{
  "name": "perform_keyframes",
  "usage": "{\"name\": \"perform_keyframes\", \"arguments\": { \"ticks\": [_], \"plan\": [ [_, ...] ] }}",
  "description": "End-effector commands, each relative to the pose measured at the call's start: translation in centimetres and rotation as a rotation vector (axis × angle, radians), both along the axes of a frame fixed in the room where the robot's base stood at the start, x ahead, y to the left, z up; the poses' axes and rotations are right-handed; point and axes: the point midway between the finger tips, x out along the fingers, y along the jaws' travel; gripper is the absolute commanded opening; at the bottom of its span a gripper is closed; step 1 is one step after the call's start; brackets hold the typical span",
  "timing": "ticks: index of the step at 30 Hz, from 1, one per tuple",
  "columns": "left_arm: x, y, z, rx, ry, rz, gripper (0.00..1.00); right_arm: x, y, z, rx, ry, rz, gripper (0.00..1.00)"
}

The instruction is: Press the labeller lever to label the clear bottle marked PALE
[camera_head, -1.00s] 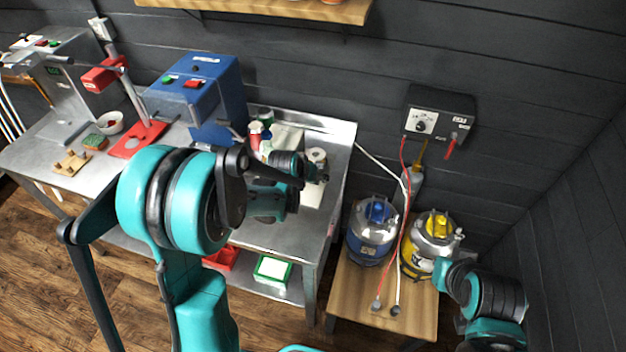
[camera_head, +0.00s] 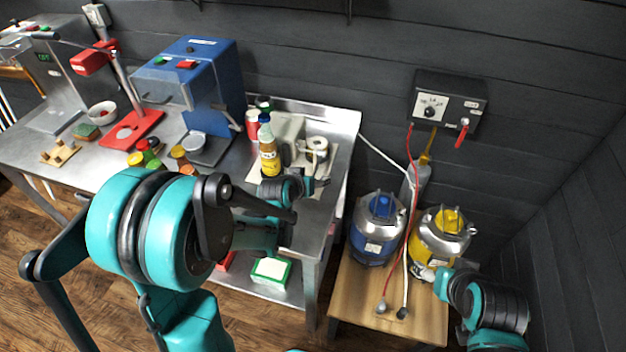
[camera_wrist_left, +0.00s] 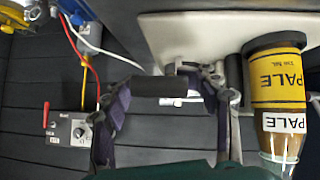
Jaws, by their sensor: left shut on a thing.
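The bottle marked PALE (camera_head: 269,158) stands on the labeller's pale base at the steel table's right end. In the left wrist view the bottle (camera_wrist_left: 277,85) is at the right, with a yellow PALE band and a white PALE label, beside my fingers. The labeller (camera_head: 291,135), with a white label roll (camera_head: 317,144), is partly hidden by my arm. My left gripper (camera_head: 318,186) is at its front; in the wrist view the gripper (camera_wrist_left: 165,95) is closed on the dark lever handle (camera_wrist_left: 158,87). My right gripper (camera_head: 424,272) is by the yellow-topped keg; its jaws are unclear.
A blue machine (camera_head: 195,80) and a red-based stand (camera_head: 131,128) are left of the labeller. Several small jars (camera_head: 146,152) stand in front of them. Two kegs, blue-topped (camera_head: 376,230) and yellow-topped (camera_head: 440,238), occupy a low wooden bench (camera_head: 355,300) at right.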

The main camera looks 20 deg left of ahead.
Motion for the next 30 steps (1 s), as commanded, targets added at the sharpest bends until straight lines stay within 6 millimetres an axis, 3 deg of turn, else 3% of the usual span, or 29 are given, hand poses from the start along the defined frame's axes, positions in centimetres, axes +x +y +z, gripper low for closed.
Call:
{"name": "perform_keyframes", "arguments": {
  "ticks": [9, 10, 13, 24, 30],
  "plan": [
    [-0.2, 0.2, -0.2, 0.004, 0.006, 0.001, 0.04, 0.0, 0.0, 0.0, 0.000, 0.000, 0.000, 0.73],
    [-0.2, 0.2, -0.2, 0.004, 0.006, 0.001, 0.58, 0.0, 0.0, 0.0, 0.000, 0.000, 0.000, 0.73],
    [-0.1, 0.2, -0.2, 0.004, 0.005, 0.001, 0.82, 0.0, 0.0, 0.0, 0.000, 0.000, 0.000, 0.73],
    [-0.2, 0.1, 0.1, 0.001, 0.002, 0.000, 0.82, 0.0, 0.0, 0.0, 0.000, 0.000, 0.000, 0.73],
    [-1.9, 0.4, 1.4, 0.001, 0.002, 0.001, 0.82, 0.0, 0.0, 0.0, 0.000, 0.000, 0.000, 0.73]
  ]
}}
